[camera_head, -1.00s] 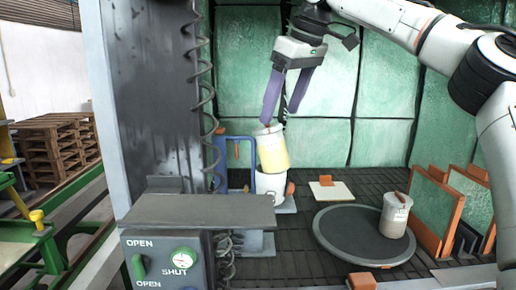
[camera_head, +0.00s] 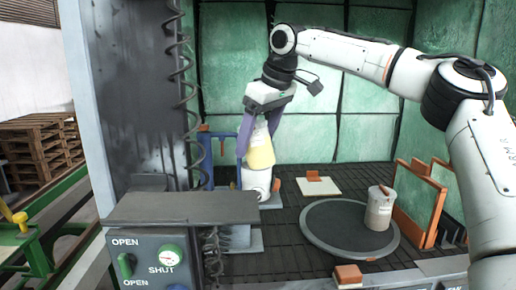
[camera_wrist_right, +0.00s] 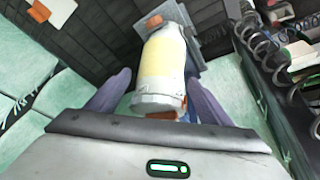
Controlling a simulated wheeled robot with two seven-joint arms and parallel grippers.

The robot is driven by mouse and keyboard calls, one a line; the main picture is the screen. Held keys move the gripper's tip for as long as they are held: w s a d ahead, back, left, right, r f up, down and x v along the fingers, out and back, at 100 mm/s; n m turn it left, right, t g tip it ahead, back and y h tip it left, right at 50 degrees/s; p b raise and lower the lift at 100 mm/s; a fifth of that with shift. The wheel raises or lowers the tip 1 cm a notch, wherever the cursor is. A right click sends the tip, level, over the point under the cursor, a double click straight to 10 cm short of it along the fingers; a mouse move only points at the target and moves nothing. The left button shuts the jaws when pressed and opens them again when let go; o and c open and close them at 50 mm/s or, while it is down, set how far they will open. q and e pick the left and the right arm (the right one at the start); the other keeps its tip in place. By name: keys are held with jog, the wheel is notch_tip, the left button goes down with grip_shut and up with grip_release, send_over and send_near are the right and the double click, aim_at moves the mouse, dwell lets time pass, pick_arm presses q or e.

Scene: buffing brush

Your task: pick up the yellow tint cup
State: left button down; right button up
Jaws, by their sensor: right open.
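The yellow tint cup (camera_head: 260,154) stands at the back, left of the round plate, with a pale upper part and a white piece (camera_head: 257,181) beneath it. In the right wrist view the pale yellow cup (camera_wrist_right: 163,62) lies between my two purple fingers. My right gripper (camera_head: 258,143) is open, pointing down around the upper part of the cup. I see a gap beside the fingers in the wrist view (camera_wrist_right: 158,80); contact cannot be told. My left gripper is not in view.
A round dark plate (camera_head: 325,232) holds a grey-white cup (camera_head: 380,210). A blue frame (camera_head: 222,146) stands behind left. A grey shelf (camera_head: 180,207) and coiled hose are at left. Green panels (camera_head: 418,205) with orange edges stand at right. A pale tile (camera_head: 318,187) lies at the back.

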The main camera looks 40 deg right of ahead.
aim_at(259, 122)
jog(key=c, duration=1.4)
jog(key=shift+o, duration=0.2)
jog(key=shift+r, duration=0.1)
notch_tip(259, 122, up, 9)
jog(key=shift+r, duration=0.25)
jog(key=shift+d, duration=0.2)
jog(key=shift+d+t, duration=0.25)
jog(key=shift+t, duration=0.05)
notch_tip(259, 122, down, 4)
jog(key=shift+s+a+f+m+t+y, duration=0.1)
jog(key=shift+f+m+t+y, duration=0.1)
jog(key=shift+t, duration=0.3)
jog(key=shift+f+m+t+y, duration=0.1)
jog(key=shift+m+t, duration=0.1)
jog(key=shift+t, duration=0.3)
jog(key=shift+a+f, duration=0.3)
jog(key=shift+f, duration=3.1)
